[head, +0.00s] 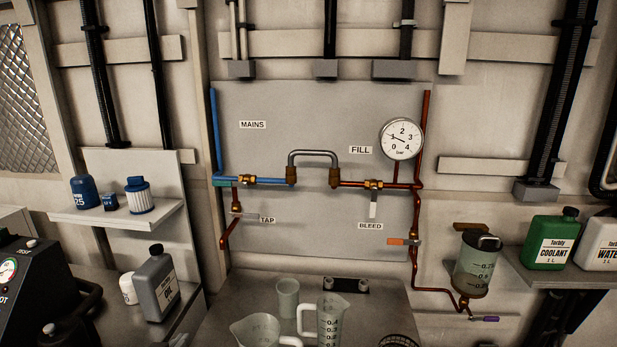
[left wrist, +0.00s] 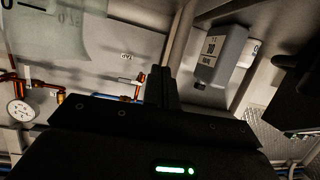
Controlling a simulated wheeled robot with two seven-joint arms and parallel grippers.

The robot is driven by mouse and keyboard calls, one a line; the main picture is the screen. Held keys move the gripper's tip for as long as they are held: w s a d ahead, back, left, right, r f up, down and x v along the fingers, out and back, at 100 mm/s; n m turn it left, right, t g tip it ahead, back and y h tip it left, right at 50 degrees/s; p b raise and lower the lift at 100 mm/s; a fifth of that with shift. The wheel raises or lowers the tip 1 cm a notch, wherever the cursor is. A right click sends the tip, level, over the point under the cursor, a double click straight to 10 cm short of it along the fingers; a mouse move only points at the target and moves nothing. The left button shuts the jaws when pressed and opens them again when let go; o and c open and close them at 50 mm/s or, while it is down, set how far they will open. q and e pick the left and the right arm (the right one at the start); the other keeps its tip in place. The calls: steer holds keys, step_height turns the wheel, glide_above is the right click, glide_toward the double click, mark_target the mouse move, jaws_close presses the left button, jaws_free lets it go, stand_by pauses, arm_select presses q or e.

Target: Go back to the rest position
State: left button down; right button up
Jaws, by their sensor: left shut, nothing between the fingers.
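My left gripper (left wrist: 160,75) shows in the left wrist view, its two dark fingers together with nothing between them. It is apart from the wall panel (head: 300,230) and from the grey oil bottle (left wrist: 222,55), which shows upside down to its right in that view. I cannot make out the left gripper clearly in the head view. My right gripper is in neither view.
A bench along the bottom holds a jug (head: 330,318), a second jug (head: 258,330) and a beaker (head: 287,297). A black device (head: 40,290) stands at the left. A green coolant bottle (head: 551,241) stands on the right shelf. A pressure gauge (head: 402,139) hangs on the panel.

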arm_select(q)
steer(key=s+d+f+m+g, duration=0.1)
steer(key=s+f+g, duration=0.4)
steer(key=s+f, duration=0.7)
steer(key=s+d+f+m+g, duration=0.1)
steer(key=s+f+g, duration=0.6)
steer(key=s, duration=0.8)
step_height(320, 180, down, 25)
steer(key=s+a+f+g, duration=0.1)
steer(key=s+a+f, duration=0.2)
steer(key=s+f, duration=1.3)
steer(key=shift+s+f+m, duration=0.3)
steer(key=shift+s+f, duration=0.1)
steer(key=shift+s, duration=0.4)
